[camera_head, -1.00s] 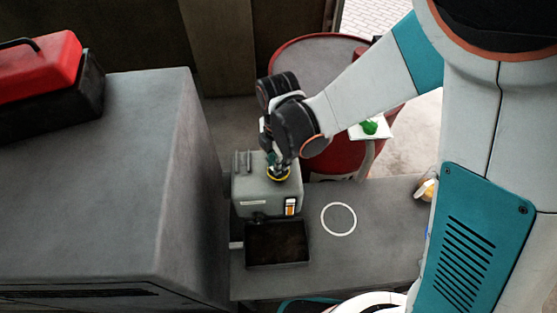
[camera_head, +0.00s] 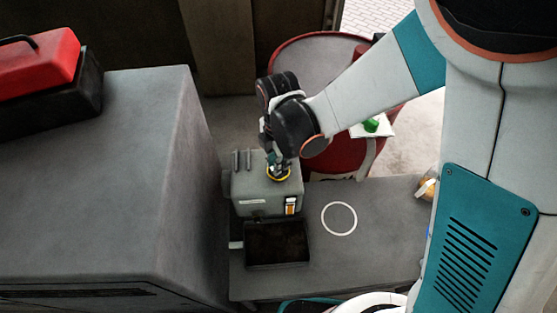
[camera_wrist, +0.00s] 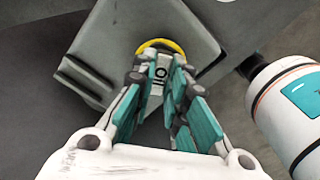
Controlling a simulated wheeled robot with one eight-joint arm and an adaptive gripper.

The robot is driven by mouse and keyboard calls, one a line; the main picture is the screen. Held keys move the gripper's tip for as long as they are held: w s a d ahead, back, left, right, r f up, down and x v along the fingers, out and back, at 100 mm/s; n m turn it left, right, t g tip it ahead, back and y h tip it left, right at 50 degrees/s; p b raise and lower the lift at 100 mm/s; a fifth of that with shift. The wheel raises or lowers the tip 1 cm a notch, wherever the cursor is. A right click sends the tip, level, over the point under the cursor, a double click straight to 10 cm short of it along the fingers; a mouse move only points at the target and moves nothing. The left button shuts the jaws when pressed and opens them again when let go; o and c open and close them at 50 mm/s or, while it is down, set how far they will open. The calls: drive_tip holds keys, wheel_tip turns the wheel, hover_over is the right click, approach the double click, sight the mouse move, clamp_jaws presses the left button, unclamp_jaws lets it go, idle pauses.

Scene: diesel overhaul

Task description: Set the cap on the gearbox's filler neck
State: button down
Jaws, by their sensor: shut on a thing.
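The gearbox (camera_head: 254,196) is a grey box on the bench, with a small sight window on its front. A yellow ring (camera_head: 286,176) shows on its top, under my gripper (camera_head: 277,171). In the wrist view the yellow ring (camera_wrist: 160,44) curves around the far side of my fingertips (camera_wrist: 160,72). My gripper is shut on a dark grey cap (camera_wrist: 158,73), mostly hidden between the fingers. It is held at the filler neck, inside or just above the yellow ring. I cannot tell whether the cap touches the neck, which is hidden.
A dark tray (camera_head: 277,259) stands in front of the gearbox. A white circle (camera_head: 339,219) marks clear bench to its right. A large grey cabinet (camera_head: 100,190) with a red toolbox (camera_head: 38,70) stands left. A red drum (camera_head: 300,55) is behind.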

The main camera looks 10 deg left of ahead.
drive_tip(key=c, duration=1.5)
unclamp_jaws()
drive_tip(key=shift+s+r, duration=0.1)
drive_tip(key=shift+r, duration=3.7)
